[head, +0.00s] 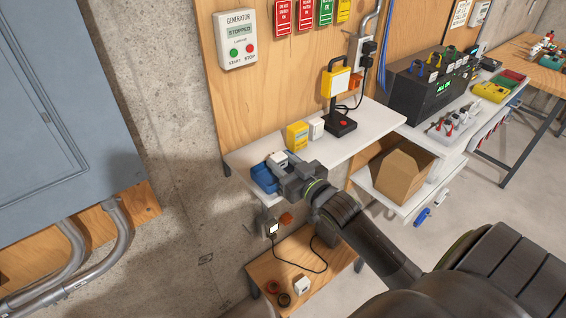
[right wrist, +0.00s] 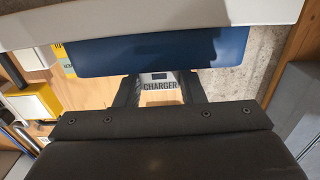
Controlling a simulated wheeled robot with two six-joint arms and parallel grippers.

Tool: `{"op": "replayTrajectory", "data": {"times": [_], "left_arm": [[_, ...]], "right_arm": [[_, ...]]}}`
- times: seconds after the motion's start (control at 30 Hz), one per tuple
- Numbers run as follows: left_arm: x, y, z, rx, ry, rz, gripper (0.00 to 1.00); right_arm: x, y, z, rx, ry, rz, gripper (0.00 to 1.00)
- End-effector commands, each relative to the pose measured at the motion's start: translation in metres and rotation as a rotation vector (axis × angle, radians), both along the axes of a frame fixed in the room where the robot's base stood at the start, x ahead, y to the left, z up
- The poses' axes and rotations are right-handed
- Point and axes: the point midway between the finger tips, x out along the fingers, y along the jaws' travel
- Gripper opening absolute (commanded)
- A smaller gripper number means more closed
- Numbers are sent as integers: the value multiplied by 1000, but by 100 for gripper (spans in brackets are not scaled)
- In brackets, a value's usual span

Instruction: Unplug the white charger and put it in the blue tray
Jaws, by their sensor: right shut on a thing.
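The white charger (head: 277,160) is between the fingers of my right gripper (head: 284,168), at the blue tray in the head view. In the right wrist view the charger (right wrist: 160,88) shows its "CHARGER" label between the two dark fingers. The blue tray (head: 262,178) sits at the left end of the white shelf; its blue wall (right wrist: 160,50) also shows in the right wrist view. My right gripper partly hides the tray. I cannot tell whether the charger touches the tray floor. My left gripper is not in view.
A yellow box (head: 297,136) and a small white box (head: 316,128) stand on the white shelf (head: 365,135) behind the tray. A cardboard box (head: 401,171) sits below. Another white device (head: 301,286) lies on the low wooden table.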

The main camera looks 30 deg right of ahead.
Motion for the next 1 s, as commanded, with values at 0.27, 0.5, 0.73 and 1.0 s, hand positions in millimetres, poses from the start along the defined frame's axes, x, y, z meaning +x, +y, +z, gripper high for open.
{"op": "replayTrajectory", "data": {"times": [0.27,0.5,0.73,1.0], "left_arm": [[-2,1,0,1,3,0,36],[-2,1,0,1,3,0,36],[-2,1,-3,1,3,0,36],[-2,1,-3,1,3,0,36]], "right_arm": [[0,0,0,0,0,0,61],[-1,0,0,0,1,0,61],[-25,-2,-2,-3,3,0,61],[-78,-7,-1,-3,5,-1,61]]}}
